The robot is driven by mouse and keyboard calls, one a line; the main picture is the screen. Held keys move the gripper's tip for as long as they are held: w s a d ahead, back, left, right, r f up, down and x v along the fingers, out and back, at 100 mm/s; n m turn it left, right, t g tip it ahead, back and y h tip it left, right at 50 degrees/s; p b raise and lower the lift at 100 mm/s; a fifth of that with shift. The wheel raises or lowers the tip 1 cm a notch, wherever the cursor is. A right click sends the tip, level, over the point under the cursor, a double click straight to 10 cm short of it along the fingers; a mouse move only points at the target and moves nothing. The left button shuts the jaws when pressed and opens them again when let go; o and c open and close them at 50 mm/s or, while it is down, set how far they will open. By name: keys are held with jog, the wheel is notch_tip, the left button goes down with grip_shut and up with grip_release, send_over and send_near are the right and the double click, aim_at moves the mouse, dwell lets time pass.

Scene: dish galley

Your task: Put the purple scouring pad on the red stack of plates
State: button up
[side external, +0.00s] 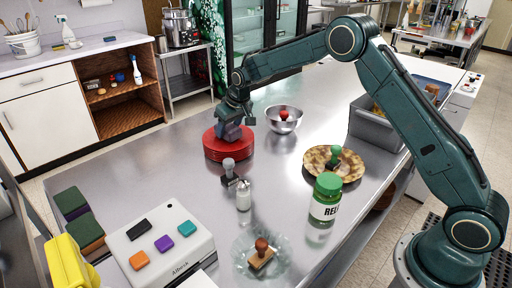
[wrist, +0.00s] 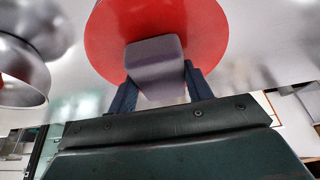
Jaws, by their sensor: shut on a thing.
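The red stack of plates (side external: 226,153) stands on the steel table, left of the metal bowl. My gripper (side external: 231,124) is above the stack, pointing down. It is shut on the purple scouring pad (side external: 229,133), a dull greyish-purple block. In the wrist view the pad (wrist: 155,58) sits between the two dark blue fingers of my gripper (wrist: 158,82). The round red top plate (wrist: 208,35) shows behind it, and the pad overlaps the plate's lower middle. I cannot tell whether the pad touches the top plate.
A metal bowl (side external: 284,125) with a red-topped thing stands right of the stack. A grey-topped stamp (side external: 229,170) and a small shaker (side external: 243,196) stand in front. A brown plate (side external: 347,163) and a green-lidded jar (side external: 325,198) are farther right. The table left of the stack is clear.

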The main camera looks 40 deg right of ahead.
jog(key=o, duration=0.9)
jog(key=shift+o, duration=0.2)
jog(key=shift+r, duration=0.1)
jog(key=v, duration=1.2)
jog(key=shift+s, duration=0.1)
